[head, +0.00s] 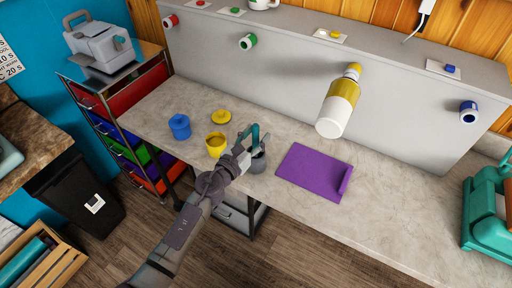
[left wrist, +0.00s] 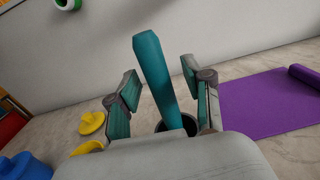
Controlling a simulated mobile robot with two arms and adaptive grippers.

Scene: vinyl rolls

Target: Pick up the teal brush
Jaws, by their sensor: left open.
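The teal brush (left wrist: 155,72) stands tilted in a dark grey cup (head: 259,161) on the counter, its handle up. In the head view the brush (head: 255,136) shows just at my left gripper (head: 254,139). In the left wrist view the handle rises between the two fingers of my left gripper (left wrist: 158,88). The fingers are open on either side of it, with a gap to each. The brush's lower end is hidden in the cup and behind my gripper body. My right gripper is not in view.
A yellow cup (head: 216,144), its yellow lid (head: 221,117) and a blue lidded pot (head: 180,127) stand left of the cup. A purple vinyl sheet (head: 310,170) lies to the right. A grey upright panel (head: 290,66) with a large bottle (head: 338,106) in front backs the counter.

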